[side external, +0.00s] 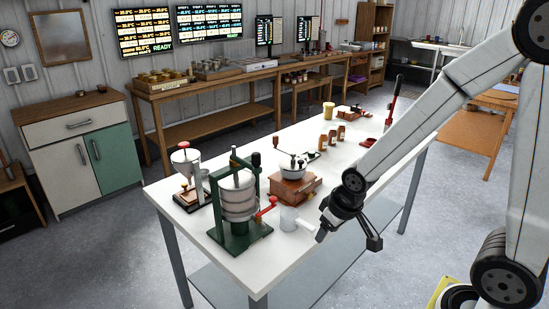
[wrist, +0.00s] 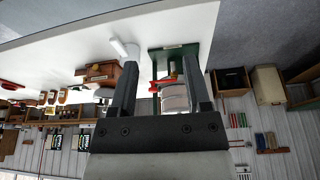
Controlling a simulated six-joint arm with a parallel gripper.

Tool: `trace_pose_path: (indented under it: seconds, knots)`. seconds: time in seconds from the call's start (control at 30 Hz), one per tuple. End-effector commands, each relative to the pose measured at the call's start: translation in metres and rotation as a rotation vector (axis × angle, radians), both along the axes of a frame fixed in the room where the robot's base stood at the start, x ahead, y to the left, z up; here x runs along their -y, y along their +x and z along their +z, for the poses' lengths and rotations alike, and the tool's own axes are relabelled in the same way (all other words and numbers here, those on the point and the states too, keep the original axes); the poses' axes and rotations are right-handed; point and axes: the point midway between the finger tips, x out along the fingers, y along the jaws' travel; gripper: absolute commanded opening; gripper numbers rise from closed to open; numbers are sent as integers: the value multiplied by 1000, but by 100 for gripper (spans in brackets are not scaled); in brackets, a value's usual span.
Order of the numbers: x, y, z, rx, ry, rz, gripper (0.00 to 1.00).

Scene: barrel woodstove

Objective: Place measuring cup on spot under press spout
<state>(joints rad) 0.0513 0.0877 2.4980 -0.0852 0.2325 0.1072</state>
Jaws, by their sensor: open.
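A white measuring cup (side external: 288,219) stands on the white table, just right of the press; it also shows in the wrist view (wrist: 131,50). The press (side external: 238,196) has a dark green frame and base, a pale ringed cylinder and a red handle; its cylinder shows between my fingers in the wrist view (wrist: 174,98). I cannot make out the spout or a marked spot under it. My gripper (side external: 348,238) is open and empty, to the right of the cup and apart from it. In the wrist view my gripper (wrist: 160,70) has its fingers spread, with the cup beyond them, up and left.
A wooden grinder (side external: 295,187) stands behind the cup, close to it. A funnel device (side external: 188,170) stands left of the press. Small brown jars (side external: 332,138) and a red-handled tool (side external: 393,101) are farther back. The white table (side external: 345,215) has bare surface near its front edge.

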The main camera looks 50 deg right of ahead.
Motion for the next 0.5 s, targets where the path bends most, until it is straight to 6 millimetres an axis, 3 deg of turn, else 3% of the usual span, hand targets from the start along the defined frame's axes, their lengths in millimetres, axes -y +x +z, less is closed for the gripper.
trace_pose_path:
  seconds: [0.3, 0.5]
  knots:
    - [52, 81, -19, 228, 30, -166, 62]
    - [84, 124, -35, 376, 108, -247, 62]
